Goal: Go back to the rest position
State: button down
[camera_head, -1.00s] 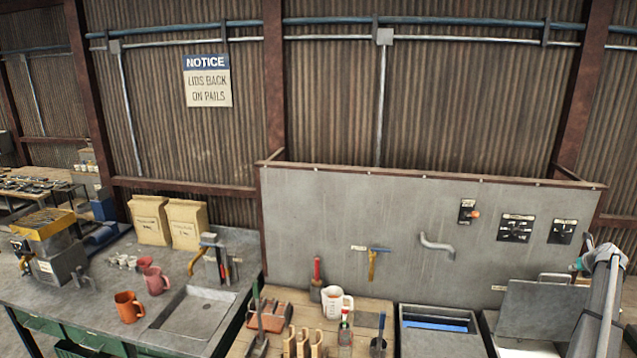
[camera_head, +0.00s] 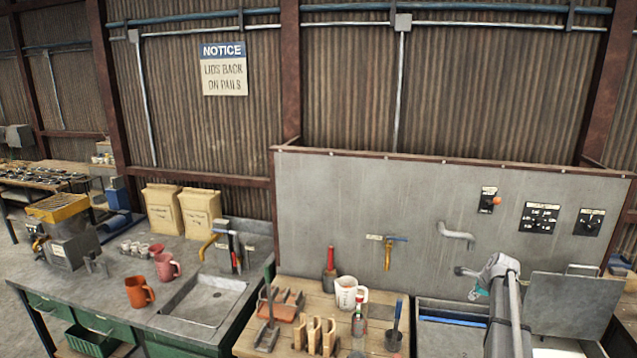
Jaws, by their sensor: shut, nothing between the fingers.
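My arm comes up from the lower right, in front of the bins. At its upper end my gripper (camera_head: 462,271) points left, small and dark-tipped, in front of the grey panel's lower part. Its fingers are shut, with nothing seen between them. It is above the left bin and apart from the white mug. A small teal part shows just below the wrist. My arm hides part of the bins behind it.
A wooden bench (camera_head: 287,340) holds a white mug (camera_head: 347,293), a red-topped bottle (camera_head: 330,268) and several tools. The grey panel (camera_head: 340,210) stands behind. A raised lid (camera_head: 575,308) is right of my arm. Orange (camera_head: 138,292) and pink (camera_head: 166,267) mugs stand left.

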jog(key=s+a+f+n+g+b, duration=0.1)
jog(key=s+a+f+n+b, duration=0.3)
jog(key=a, duration=0.9)
jog(key=s+a+f+n+g+b, duration=0.2)
jog(key=s+a+f+n+b, duration=0.2)
jog(key=s+a+n, duration=0.7)
jog(key=s+a+f+n+g+b, duration=0.2)
jog(key=s+a+f+n+b, duration=0.2)
jog(key=s+a+f+n, duration=0.3)
jog(key=shift+s+a+n+h, duration=0.35)
jog(key=shift+s+a, duration=1.75)
jog(key=shift+a, duration=1.75)
